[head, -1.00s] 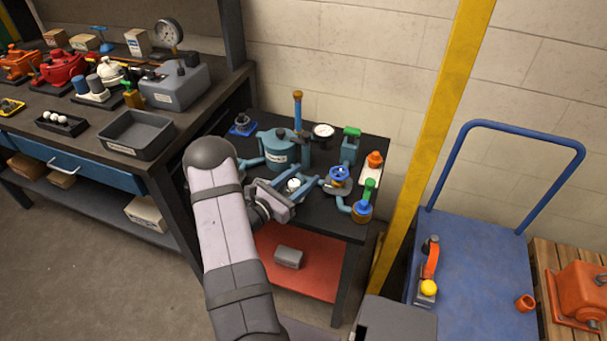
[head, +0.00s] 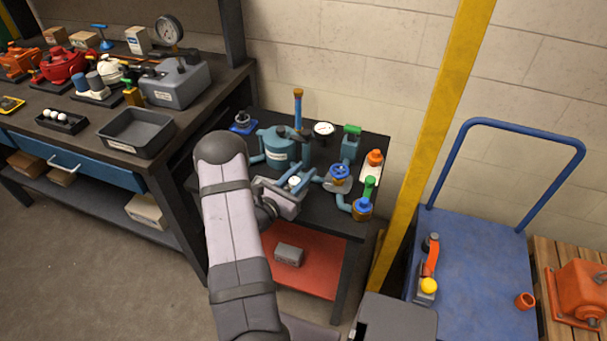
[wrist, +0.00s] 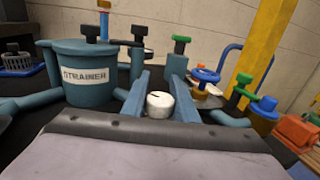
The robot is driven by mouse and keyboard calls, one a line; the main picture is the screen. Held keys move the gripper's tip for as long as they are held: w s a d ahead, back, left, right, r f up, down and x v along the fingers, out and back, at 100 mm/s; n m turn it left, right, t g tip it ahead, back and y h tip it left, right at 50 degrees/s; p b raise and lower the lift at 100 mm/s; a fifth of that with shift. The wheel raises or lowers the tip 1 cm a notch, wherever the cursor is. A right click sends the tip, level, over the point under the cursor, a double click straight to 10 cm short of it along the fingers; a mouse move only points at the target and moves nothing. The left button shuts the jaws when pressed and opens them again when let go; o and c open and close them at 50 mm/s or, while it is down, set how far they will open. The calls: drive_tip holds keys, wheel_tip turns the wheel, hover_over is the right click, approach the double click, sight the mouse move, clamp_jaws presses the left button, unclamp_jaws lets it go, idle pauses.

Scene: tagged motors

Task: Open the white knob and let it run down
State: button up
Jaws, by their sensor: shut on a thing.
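The white knob (wrist: 160,104) is a small round cap with a dark mark on top. It sits low between the two blue fingers of my gripper (wrist: 160,82) in the wrist view. My gripper is shut on it. In the head view the knob (head: 294,182) shows as a small white spot between the fingers, on the black table (head: 322,218) in front of the strainer. The knob's base and the finger contact are hidden.
A teal strainer pot (wrist: 90,75) stands close behind left of the knob. A blue handwheel (wrist: 205,75) and a green-handled valve (head: 364,200) stand to the right. A green-topped fitting (head: 351,143) is behind. A yellow post (head: 430,130) rises beyond the table.

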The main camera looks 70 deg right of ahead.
sight(292, 186)
drive_tip(key=shift+w+d+n+t+h+b, duration=0.15)
drive_tip(key=shift+w+n+t+b, duration=0.1)
drive_tip(key=shift+n+t, duration=0.8)
drive_tip(key=shift+w+a+n+t+h+b, duration=0.2)
drive_tip(key=shift+n+t, duration=0.35)
drive_tip(key=shift+t, duration=0.9)
drive_tip(key=o, duration=1.1)
drive_tip(key=shift+c, duration=0.2)
drive_tip(key=shift+w, duration=0.1)
drive_tip(key=a+b, duration=0.1)
drive_tip(key=a, duration=0.4)
drive_tip(key=shift+a+f+b, duration=0.1)
drive_tip(key=shift+a+b, duration=0.1)
drive_tip(key=shift+b, duration=0.1)
drive_tip(key=shift+a, duration=0.85)
drive_tip(key=shift+c, duration=0.2)
